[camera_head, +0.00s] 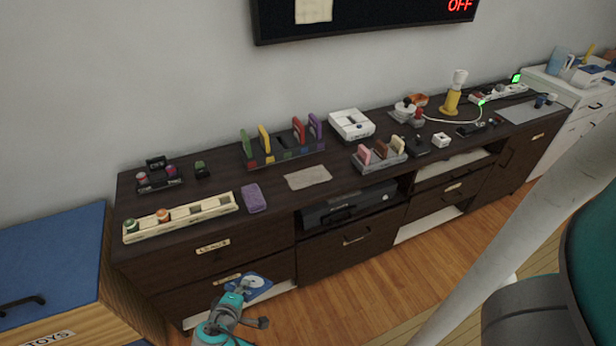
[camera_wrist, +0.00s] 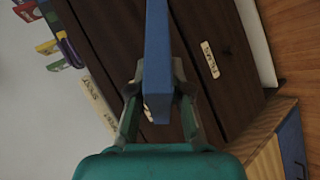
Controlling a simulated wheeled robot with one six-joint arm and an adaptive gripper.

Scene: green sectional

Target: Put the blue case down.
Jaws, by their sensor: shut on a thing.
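The blue case (camera_head: 257,282) is thin and flat, with a round white-and-blue picture on its face. In the head view it is in front of the lower left drawers of the dark cabinet. My gripper (camera_head: 241,291) is shut on its near left part. In the wrist view the blue case (camera_wrist: 157,45) stands edge-on between the two fingers of my gripper (camera_wrist: 157,92), which pinch it from both sides. The case is clear of the cabinet top. Whether its far edge touches the drawer front is hard to tell.
The dark cabinet (camera_head: 345,178) carries a long tray (camera_head: 181,217), a purple sponge (camera_head: 254,198), a beige cloth (camera_head: 307,178), a rack of coloured cases (camera_head: 284,147) and a white console (camera_head: 351,125). A blue-topped toy box (camera_head: 45,262) stands left. Wooden floor (camera_head: 365,275) lies in front.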

